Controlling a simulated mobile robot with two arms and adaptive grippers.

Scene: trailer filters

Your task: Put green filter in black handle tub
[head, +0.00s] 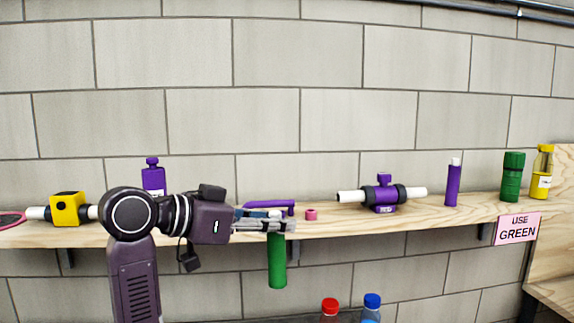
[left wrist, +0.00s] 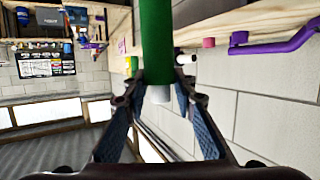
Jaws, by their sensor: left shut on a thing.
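The green filter (head: 277,262) is a green cylinder held in my left gripper (head: 284,221). In the head view it hangs upright below the fingers, in front of the wooden shelf's edge. In the left wrist view the green filter (left wrist: 157,42) runs between the fingertips, with a white stub at its near end. The left fingers are shut on it close to that white end. No black handle tub can be made out in either view. My right gripper is not in view.
The wooden shelf (head: 330,223) carries a yellow valve (head: 68,209), purple bottle (head: 153,178), purple wrench-like piece (head: 268,204), pink cap (head: 311,214), purple valve (head: 384,194), purple filter (head: 453,184), green canister (head: 512,177) and yellow bottle (head: 542,172). Red-capped (head: 330,307) and blue-capped (head: 372,303) bottles stand below.

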